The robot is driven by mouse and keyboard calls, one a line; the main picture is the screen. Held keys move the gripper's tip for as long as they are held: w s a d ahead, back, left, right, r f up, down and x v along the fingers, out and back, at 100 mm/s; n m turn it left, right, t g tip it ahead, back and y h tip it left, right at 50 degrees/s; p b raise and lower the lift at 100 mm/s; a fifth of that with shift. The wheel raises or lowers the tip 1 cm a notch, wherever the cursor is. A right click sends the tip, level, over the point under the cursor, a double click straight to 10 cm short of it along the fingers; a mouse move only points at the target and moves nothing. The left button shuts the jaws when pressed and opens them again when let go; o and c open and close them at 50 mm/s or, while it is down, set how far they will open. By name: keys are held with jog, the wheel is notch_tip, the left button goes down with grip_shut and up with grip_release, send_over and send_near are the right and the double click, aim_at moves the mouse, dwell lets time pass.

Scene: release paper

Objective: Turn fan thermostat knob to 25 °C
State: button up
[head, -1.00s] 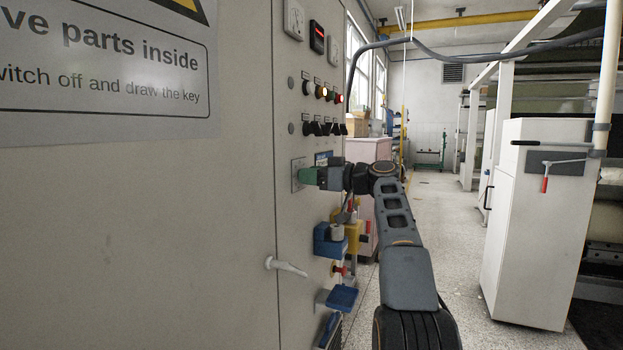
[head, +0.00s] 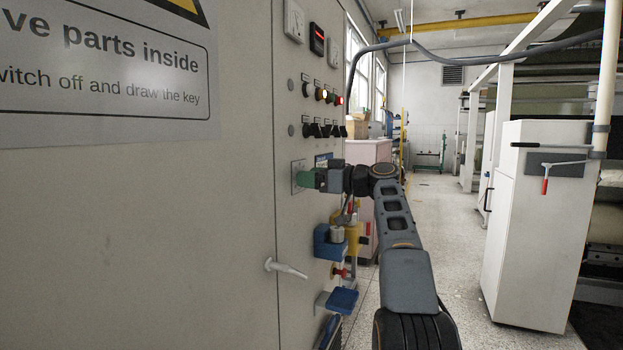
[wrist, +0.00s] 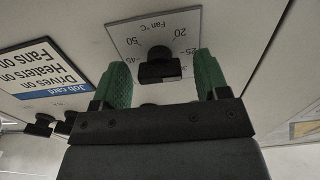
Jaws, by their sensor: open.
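The fan thermostat knob (wrist: 158,66) is black and sits on a grey plate (wrist: 185,22) marked "Fan °C", upside down in the wrist view. The numbers 50, 20 and 25 can be read on the plate; others are partly hidden. My gripper (wrist: 160,75) is open, with one green finger on each side of the knob and a gap to each. I cannot tell how deep the fingers reach around it. In the head view my gripper (head: 306,179) is close to the plate (head: 297,176) on the cabinet, and the knob is hidden.
Switches (head: 322,130) and lit lamps (head: 323,94) are above my gripper on the cabinet. A blue holder (head: 328,243) and a white door handle (head: 285,268) are below. A job card (wrist: 50,70) is beside the plate. The aisle floor (head: 440,215) is open to the right.

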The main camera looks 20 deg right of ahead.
jog(key=v, duration=1.4)
jog(key=shift+p, duration=0.35)
jog(key=shift+a, duration=0.15)
jog(key=s+a+r+m+g+h+p, duration=0.1)
jog(key=a+m+g+h+p, duration=0.25)
jog(key=a+p, duration=0.55)
jog(key=s+a+r+m+g+h+p, duration=0.15)
jog(key=a+m+p, duration=0.25)
jog(key=a+p, duration=0.55)
jog(key=s+a+f+g+h+p, duration=0.1)
jog(key=s+f+g+h+p, duration=0.1)
jog(key=s+p, duration=0.6)
jog(key=s+a+f+g+h+p, duration=0.1)
jog(key=s+a+g+h+p, duration=0.1)
jog(key=s+h+p, duration=0.3)
jog(key=shift+s+a+f+m+g+p, duration=0.2)
jog(key=shift+s+f+m+g+p, duration=0.2)
jog(key=shift+s+p, duration=2.05)
jog(key=shift+w+r, duration=0.1)
jog(key=shift+w, duration=0.05)
